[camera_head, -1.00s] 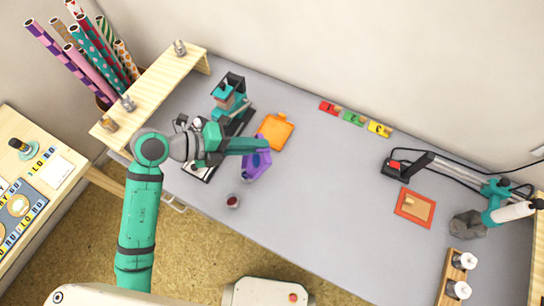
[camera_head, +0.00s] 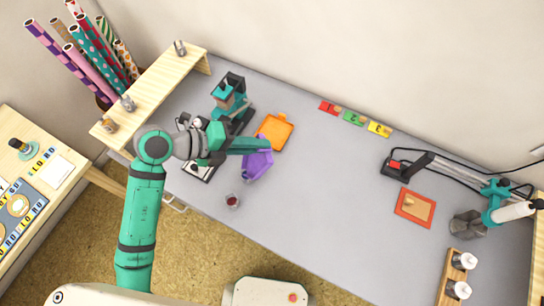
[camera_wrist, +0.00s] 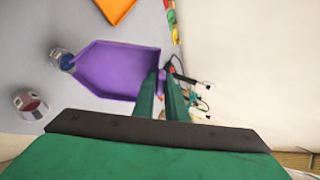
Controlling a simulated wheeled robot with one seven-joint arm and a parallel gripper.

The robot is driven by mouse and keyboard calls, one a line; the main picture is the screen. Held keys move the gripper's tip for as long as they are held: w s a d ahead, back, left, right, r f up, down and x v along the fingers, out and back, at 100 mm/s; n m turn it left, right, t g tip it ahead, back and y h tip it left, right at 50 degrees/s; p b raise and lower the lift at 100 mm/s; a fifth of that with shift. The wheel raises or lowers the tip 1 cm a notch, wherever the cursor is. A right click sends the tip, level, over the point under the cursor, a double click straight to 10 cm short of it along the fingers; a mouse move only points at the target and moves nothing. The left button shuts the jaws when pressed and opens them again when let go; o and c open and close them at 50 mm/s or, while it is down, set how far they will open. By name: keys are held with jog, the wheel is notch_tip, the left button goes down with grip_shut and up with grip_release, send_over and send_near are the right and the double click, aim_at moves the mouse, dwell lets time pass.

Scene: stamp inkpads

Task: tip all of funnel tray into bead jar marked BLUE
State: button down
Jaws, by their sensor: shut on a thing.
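My gripper (camera_head: 268,146) is shut on the purple funnel tray (camera_head: 257,166) at its wide end. The tray is held tilted above the desk. In the wrist view the fingers (camera_wrist: 163,84) grip the tray (camera_wrist: 115,68), and its visible inside looks bare purple. Its narrow spout points at a clear jar with blue contents (camera_wrist: 61,58). The spout overlaps the jar's mouth in that view; I cannot tell whether they touch. That jar is hidden in the head view. A jar with red contents (camera_head: 232,201) stands nearby and shows in the wrist view (camera_wrist: 30,103). No jar label is readable.
An orange tray (camera_head: 275,132) lies just behind the purple tray. A teal stamping press (camera_head: 230,97) stands behind my forearm. Red, green and yellow pads (camera_head: 354,118) lie along the back.

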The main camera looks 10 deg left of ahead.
jog(key=shift+w+d+f+g+y, duration=0.25)
jog(key=shift+d+y, duration=0.2)
jog(key=shift+d, duration=0.1)
jog(key=shift+w+d+f+g+y, duration=0.2)
jog(key=shift+w+d+f+y, duration=0.1)
jog(key=shift+d+y, duration=0.25)
jog(key=shift+w+d+f+g+y, duration=0.25)
jog(key=shift+d+y, duration=0.15)
jog(key=shift+d, duration=0.15)
jog(key=w+d+f+g+y, duration=0.2)
jog(key=d+g+y, duration=0.1)
jog(key=d+y, duration=0.3)
jog(key=shift+w+g+y, duration=0.3)
jog(key=shift+w+y, duration=0.1)
jog(key=shift+y, duration=0.6)
